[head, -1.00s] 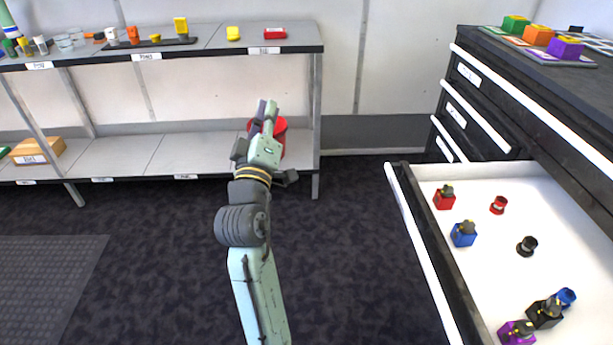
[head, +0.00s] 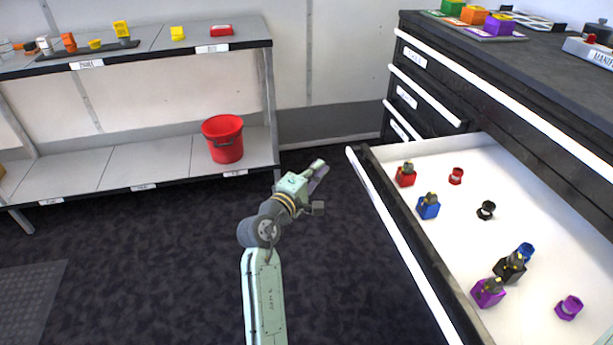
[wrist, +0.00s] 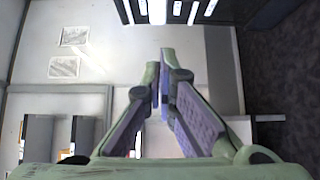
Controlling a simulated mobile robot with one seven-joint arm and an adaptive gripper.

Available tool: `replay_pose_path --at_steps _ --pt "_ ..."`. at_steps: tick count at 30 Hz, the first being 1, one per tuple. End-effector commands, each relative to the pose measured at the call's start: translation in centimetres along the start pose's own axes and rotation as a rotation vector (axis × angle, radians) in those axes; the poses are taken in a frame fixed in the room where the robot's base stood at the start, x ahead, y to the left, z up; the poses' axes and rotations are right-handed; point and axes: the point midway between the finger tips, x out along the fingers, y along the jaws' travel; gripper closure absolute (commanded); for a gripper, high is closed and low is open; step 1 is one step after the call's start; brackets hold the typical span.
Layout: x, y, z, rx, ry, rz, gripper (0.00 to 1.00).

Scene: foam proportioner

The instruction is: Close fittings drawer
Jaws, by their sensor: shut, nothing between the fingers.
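The fittings drawer (head: 409,236) is pulled out of the dark cabinet at the right in the head view. It has a black front with a white strip and a white inside. Several red, blue, black and purple fittings stand in it. My gripper (head: 319,171) is left of the drawer front's far end, apart from it and over the dark floor. Its fingers are shut and empty. In the wrist view the two purple-padded fingers (wrist: 163,75) point ahead, and I cannot make out the drawer there.
A grey shelf (head: 160,47) with small coloured parts stands at the back left. A red bucket (head: 223,139) sits on its lower board. Coloured blocks (head: 473,15) lie on the cabinet top. The carpet (head: 150,260) left of the drawer is clear.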

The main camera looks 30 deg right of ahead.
Motion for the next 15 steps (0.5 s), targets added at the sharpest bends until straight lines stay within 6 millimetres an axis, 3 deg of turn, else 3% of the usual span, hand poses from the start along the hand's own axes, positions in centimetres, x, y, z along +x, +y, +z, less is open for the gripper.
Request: replay_pose_path --at_steps 4,9,15 --pt "3.1 0.2 0.3 0.001 -0.003 0.000 1.00" --pt "4.6 0.2 2.1 0.001 -0.002 0.000 1.00" --pt "5.3 0.1 2.8 0.001 0.001 0.000 1.00"
